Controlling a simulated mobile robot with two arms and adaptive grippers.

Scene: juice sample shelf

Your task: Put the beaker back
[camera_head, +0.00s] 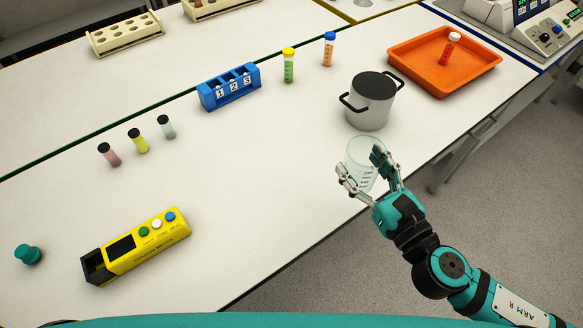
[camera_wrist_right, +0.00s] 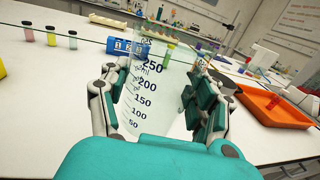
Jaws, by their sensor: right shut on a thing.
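The clear glass beaker (camera_head: 362,157) with dark measuring marks is in my right gripper (camera_head: 368,172), near the right edge of the white table. The gripper is shut around it, with one finger on each side. In the right wrist view the beaker (camera_wrist_right: 145,95) stands between the fingers of the gripper (camera_wrist_right: 165,105), and its scale reads up to 250. It looks roughly upright. I cannot tell whether its base touches the table. My left gripper is not in view.
A grey pot (camera_head: 371,102) with black handles stands just behind the beaker. An orange tray (camera_head: 420,75) holds a red tube (camera_head: 448,50). A blue numbered rack (camera_head: 228,88), several vials and a yellow device (camera_head: 140,243) stand further left. The middle of the table is clear.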

